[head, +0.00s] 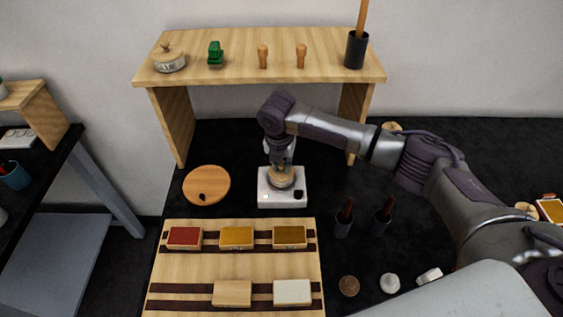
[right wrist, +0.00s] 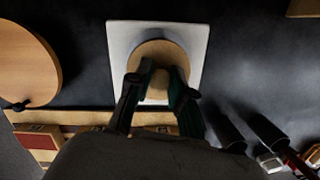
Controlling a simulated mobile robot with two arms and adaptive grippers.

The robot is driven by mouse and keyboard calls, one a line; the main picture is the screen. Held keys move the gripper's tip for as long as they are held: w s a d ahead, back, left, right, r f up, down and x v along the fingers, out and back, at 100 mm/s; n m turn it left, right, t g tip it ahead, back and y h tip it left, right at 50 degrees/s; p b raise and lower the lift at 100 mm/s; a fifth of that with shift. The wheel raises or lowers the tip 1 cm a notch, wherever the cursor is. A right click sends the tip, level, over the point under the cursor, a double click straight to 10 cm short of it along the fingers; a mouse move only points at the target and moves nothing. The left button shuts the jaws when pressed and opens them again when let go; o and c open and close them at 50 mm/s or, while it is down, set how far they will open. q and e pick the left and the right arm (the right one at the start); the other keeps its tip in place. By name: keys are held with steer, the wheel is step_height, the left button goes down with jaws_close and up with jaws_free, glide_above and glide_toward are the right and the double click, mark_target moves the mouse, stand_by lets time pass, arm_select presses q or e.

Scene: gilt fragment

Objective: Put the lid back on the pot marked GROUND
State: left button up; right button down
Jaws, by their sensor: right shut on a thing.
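My right gripper (right wrist: 158,80) points down over the white square plate (head: 282,201) and is shut on the knob of a round tan wooden lid (right wrist: 174,49). In the head view the lid (head: 281,182) shows just under the fingers, over a small grey pot mostly covered by it. I cannot tell whether the lid rests on the pot, and no marking on this pot is readable. My left gripper is not in view.
A round wooden board (head: 206,182) lies left of the plate. A wooden rack (head: 238,264) with coloured blocks is in front. Two dark cups (head: 343,225) with handles stand at right. The shelf (head: 235,70) overhangs the back.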

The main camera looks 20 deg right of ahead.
stand_by(0.4)
steer(key=c, duration=1)
jaws_free()
steer(key=shift+o, duration=0.2)
steer(key=o, duration=0.5)
steer(key=shift+r+p, duration=3.5)
steer(key=shift+p, duration=0.15)
jaws_close()
